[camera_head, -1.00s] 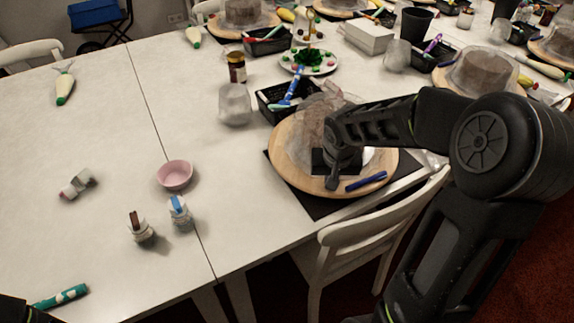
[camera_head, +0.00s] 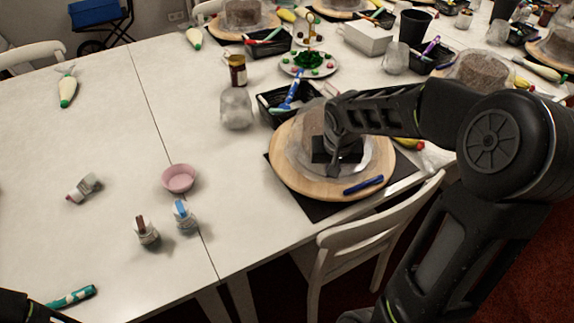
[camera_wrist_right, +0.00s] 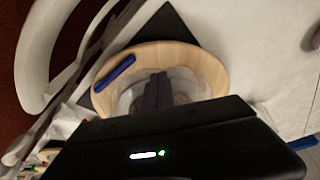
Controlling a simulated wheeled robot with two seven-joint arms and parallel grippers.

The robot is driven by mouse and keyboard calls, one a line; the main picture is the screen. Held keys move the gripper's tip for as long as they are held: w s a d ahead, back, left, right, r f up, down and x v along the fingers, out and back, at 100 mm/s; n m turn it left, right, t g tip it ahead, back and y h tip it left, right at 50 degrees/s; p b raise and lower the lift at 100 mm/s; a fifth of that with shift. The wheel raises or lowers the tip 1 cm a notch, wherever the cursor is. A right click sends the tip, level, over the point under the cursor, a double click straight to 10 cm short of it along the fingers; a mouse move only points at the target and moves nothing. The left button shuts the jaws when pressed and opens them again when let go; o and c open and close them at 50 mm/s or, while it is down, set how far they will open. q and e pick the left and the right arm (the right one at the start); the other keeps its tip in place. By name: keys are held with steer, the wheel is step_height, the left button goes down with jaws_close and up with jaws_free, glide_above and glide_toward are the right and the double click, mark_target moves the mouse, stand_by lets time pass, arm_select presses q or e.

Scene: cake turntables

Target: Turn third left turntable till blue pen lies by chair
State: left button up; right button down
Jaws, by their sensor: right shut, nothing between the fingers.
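The turntable (camera_head: 290,173) is a round light wood board on a black mat, with a clear round cover or disc (camera_head: 378,157) on its middle. A blue pen (camera_head: 363,185) lies on the board's front rim, on the side facing the white chair (camera_head: 375,235). In the right wrist view the pen (camera_wrist_right: 114,73) lies on the rim (camera_wrist_right: 205,62) near the chair back (camera_wrist_right: 35,60). My right gripper (camera_head: 337,168) is shut and empty, pointing down over the board; its fingers (camera_wrist_right: 158,88) show in the wrist view. Contact cannot be told. My left gripper is not in view.
A black tray (camera_head: 268,101) with a blue-and-white tool and a clear cup (camera_head: 236,108) stand behind the board. A pink bowl (camera_head: 179,178) and two small bottles (camera_head: 146,232) stand to its left. Other turntables (camera_head: 245,33) are farther back. The left table is mostly clear.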

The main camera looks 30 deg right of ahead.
step_height(320, 180, up, 3)
steer(key=shift+f+p, duration=0.1)
steer(key=shift+p, duration=0.55)
stand_by(0.6)
